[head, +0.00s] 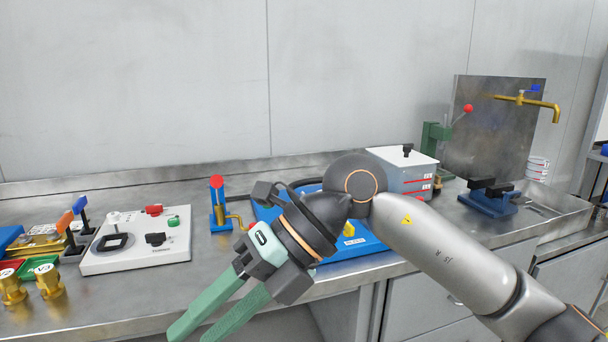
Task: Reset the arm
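One arm of mine comes in from the right and bends down over the bench front. Its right gripper (192,333) has two green fingers pointing down and to the left, with a gap between them. Nothing shows between the fingers, though the tips reach the bottom edge of the picture. The gripper is in front of the bench edge, nearer to me than the white control box (130,262). My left gripper is not in view. The arm hides part of a blue tray (345,248) behind it.
The steel bench (215,280) holds a blue-and-brass valve with a red top (218,197), brass fittings (47,281) at left, and a grey box (405,172). A blue vise (488,199) and brass tap (530,102) are at right. The wall above is bare.

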